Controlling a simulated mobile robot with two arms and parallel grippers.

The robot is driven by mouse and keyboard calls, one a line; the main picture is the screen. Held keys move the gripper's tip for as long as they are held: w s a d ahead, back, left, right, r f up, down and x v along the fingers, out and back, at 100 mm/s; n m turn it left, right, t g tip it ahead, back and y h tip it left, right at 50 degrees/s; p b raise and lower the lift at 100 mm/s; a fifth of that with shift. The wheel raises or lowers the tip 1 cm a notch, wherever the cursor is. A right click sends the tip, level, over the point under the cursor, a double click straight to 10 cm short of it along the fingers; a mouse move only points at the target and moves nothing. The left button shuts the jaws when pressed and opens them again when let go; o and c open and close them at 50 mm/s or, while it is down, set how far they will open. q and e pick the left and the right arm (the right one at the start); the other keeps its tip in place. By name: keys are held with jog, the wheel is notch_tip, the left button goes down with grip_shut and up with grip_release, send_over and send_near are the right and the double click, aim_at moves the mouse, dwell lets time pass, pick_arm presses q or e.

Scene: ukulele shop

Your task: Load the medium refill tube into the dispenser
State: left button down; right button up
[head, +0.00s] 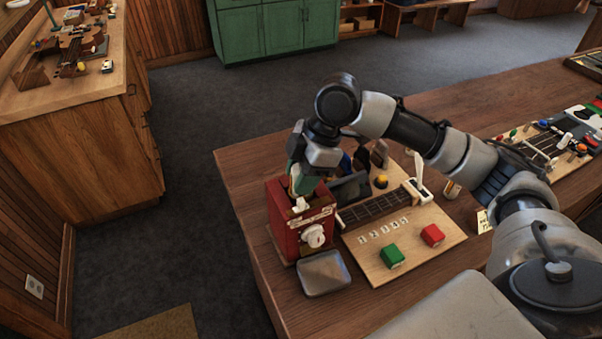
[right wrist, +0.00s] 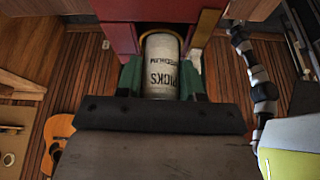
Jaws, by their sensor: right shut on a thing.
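The red dispenser (head: 284,222) stands at the near left part of the wooden table, with a white knob on its front. It also fills the top of the right wrist view (right wrist: 117,38). My right gripper (head: 303,178) is just above the dispenser. In the right wrist view its green fingers (right wrist: 160,80) are shut on a pale refill tube (right wrist: 160,62) whose inverted label reads PICKS and seems to read MEDIUM. The tube's far end is against a tan rim at the dispenser; I cannot tell how far it is inside. My left gripper is not in view.
A metal tray (head: 323,273) sits in front of the dispenser. Right of it a wooden board (head: 435,242) carries a fretboard (head: 374,208), a green block (head: 391,256) and a red block (head: 433,235). A second board with small parts (head: 545,142) lies farther right.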

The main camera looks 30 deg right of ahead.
jog(key=shift+p, duration=0.5)
jog(key=shift+f, duration=0.6)
jog(key=o, duration=0.6)
jog(key=shift+o, duration=0.2)
jog(key=shift+r, duration=0.1)
jog(key=p+v, duration=0.8)
jog(key=v, duration=0.3)
jog(key=shift+p, duration=0.4)
